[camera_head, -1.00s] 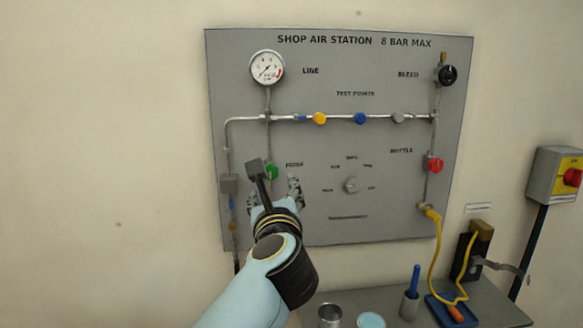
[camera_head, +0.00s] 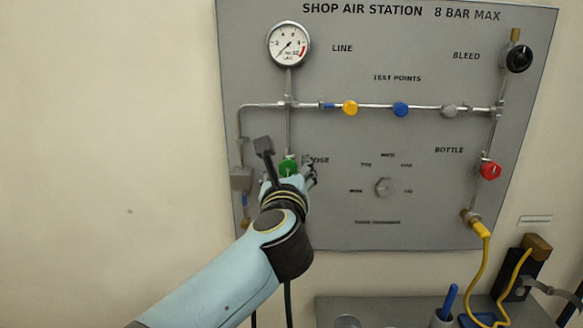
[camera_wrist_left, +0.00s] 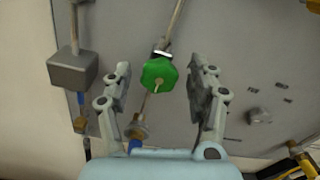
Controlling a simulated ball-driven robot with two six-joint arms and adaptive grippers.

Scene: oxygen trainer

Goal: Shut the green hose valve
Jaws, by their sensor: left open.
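The green hose valve (camera_head: 288,167) is a green knob on the pipe below the LINE gauge, beside the label HOSE, part of which is covered. It also shows in the left wrist view (camera_wrist_left: 159,74), between and slightly beyond the fingers. My left gripper (camera_head: 289,176) is in front of the valve, and in the left wrist view (camera_wrist_left: 160,85) its two fingers stand wide apart on either side of the knob with gaps to both. The gripper hides the knob's lower part in the head view. My right gripper is not in view.
The grey panel (camera_head: 330,220) carries a LINE gauge (camera_head: 289,45), yellow (camera_head: 350,107) and blue (camera_head: 400,109) test point knobs, a red bottle valve (camera_head: 490,170) and a black bleed knob (camera_head: 519,58). A grey box (camera_wrist_left: 73,69) sits left of the valve. A bench is below.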

